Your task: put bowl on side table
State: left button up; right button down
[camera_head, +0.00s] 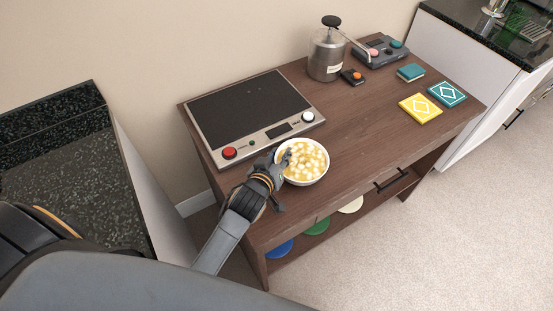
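A white bowl (304,176) with pale yellow, chunky food is at the front edge of the brown wooden side table (352,130). I cannot tell whether it rests on the top or is held just above it. My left gripper (281,181) is at the bowl's left side. One fingertip reaches over the rim by the food, and another finger part shows lower, outside the bowl. How firmly the fingers close on the rim is not clear. My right gripper is not in view.
A cooktop-like device (248,111) lies left on the table. The table's middle is clear. A dark counter (77,180) stands left.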

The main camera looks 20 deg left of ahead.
pick_arm(q)
jog(key=shift+s+r, duration=0.15)
jog(key=shift+s, duration=0.25)
jog(key=v, duration=1.1)
jog(key=shift+b, duration=0.45)
jog(key=shift+s, duration=0.1)
